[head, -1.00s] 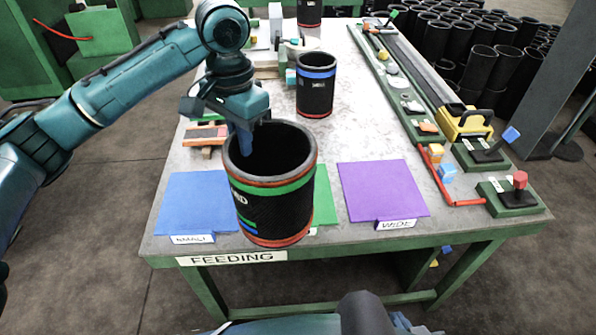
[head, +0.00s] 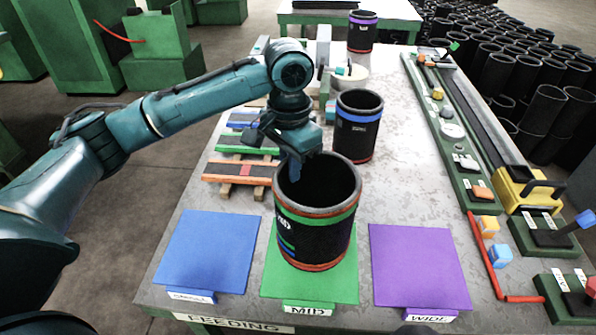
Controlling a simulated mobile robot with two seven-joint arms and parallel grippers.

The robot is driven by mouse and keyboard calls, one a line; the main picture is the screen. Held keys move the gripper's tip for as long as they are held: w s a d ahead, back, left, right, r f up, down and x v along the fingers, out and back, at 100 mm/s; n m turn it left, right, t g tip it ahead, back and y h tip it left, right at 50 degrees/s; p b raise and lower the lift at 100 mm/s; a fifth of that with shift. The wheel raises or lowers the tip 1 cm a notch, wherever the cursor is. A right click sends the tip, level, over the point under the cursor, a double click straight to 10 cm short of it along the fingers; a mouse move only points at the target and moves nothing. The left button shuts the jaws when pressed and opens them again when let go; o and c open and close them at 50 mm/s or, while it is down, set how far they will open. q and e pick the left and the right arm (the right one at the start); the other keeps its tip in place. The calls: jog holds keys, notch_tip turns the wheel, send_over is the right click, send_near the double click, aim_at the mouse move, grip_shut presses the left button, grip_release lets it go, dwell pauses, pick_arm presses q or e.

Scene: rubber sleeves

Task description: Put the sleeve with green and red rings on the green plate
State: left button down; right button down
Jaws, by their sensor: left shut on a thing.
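The black sleeve (head: 325,240) has a green ring near its top and red-orange rings at its top and bottom edges. It stands upright over the green plate (head: 345,287), which is labelled MID. My left gripper (head: 295,168) comes from behind and is shut on the sleeve's far left rim. The sleeve hides the plate's back middle part. I cannot tell whether its base touches the plate. My right gripper is not in view.
A blue plate (head: 207,255) lies left and a purple plate (head: 418,262) right. A blue-ringed sleeve (head: 356,140) stands behind, and a purple-ringed one (head: 361,35) farther back. Striped pallets (head: 240,172) lie left. A green rail (head: 450,125) and control boxes line the right side.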

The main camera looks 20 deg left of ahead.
aim_at(292, 187)
pick_arm(q)
notch_tip(292, 187, down, 5)
jog(key=shift+w+f, duration=0.1)
jog(key=shift+f, duration=0.3)
